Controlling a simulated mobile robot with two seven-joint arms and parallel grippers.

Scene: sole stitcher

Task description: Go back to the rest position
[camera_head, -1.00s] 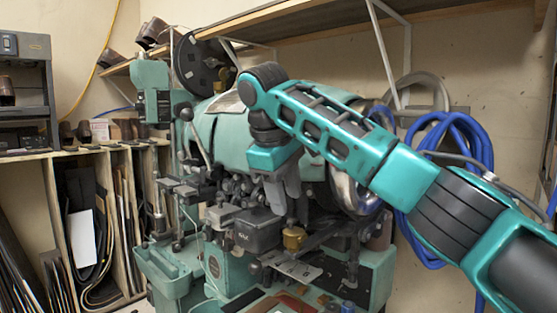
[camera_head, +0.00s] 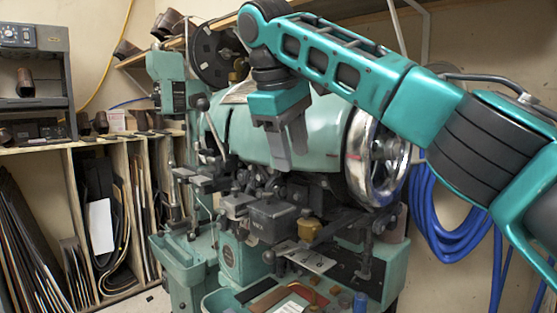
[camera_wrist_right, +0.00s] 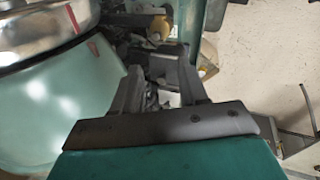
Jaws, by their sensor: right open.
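My right gripper (camera_head: 289,140) hangs in front of the green body of the sole stitcher (camera_head: 330,135), at the end of my teal right arm. Its two grey fingers point down and are apart, with nothing between them. In the right wrist view, the open fingers (camera_wrist_right: 160,88) show above the machine's dark parts, with the green housing (camera_wrist_right: 60,115) to their left. The machine's lower mechanism (camera_head: 265,215) lies below the gripper in the head view. My left gripper is in no view.
A chrome handwheel (camera_head: 361,160) is at the machine's right side, below my forearm. Blue hoses (camera_head: 440,225) hang on the wall behind. A wooden rack (camera_head: 70,165) with upright sheets stands at left. A tray (camera_head: 215,303) sits at the machine's front.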

